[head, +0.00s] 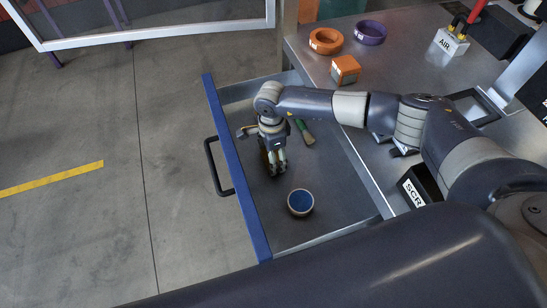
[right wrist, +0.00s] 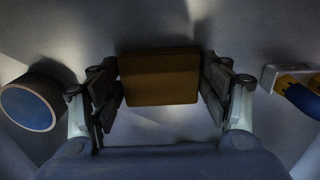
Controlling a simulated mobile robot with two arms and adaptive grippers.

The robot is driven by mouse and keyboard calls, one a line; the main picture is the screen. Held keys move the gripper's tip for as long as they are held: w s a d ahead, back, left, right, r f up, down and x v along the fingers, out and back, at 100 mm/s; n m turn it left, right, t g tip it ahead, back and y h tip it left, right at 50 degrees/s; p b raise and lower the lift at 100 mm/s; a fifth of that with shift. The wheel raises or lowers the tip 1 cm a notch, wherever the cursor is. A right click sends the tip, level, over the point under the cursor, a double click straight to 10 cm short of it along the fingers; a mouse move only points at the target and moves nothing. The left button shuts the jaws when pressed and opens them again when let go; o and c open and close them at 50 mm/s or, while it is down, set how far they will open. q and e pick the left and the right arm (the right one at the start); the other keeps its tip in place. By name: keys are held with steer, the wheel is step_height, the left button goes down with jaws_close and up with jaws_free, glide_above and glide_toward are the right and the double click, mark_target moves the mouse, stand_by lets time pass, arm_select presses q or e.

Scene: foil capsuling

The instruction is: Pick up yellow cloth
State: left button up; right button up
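The yellow cloth (right wrist: 160,78) looks like a folded, dull yellow-brown block in the right wrist view. It lies in the open drawer, and in the head view my gripper mostly hides it. My right gripper (head: 276,168) reaches down into the drawer. In the right wrist view its fingers (right wrist: 161,95) stand wide apart, one on each side of the cloth, close to its edges. I see no clear squeeze on the cloth. My left gripper is not in view.
The drawer (head: 236,170) also holds a round blue-topped item (head: 300,203) and a brush (head: 304,131). On the bench are an orange ring (head: 326,41), a purple ring (head: 370,32), an orange block (head: 345,70) and an AIR-labelled block (head: 451,42). The drawer's near part is clear.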

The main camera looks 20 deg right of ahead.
steer(key=shift+r, duration=0.45)
step_height(320, 180, up, 9)
steer(key=b, duration=0.2)
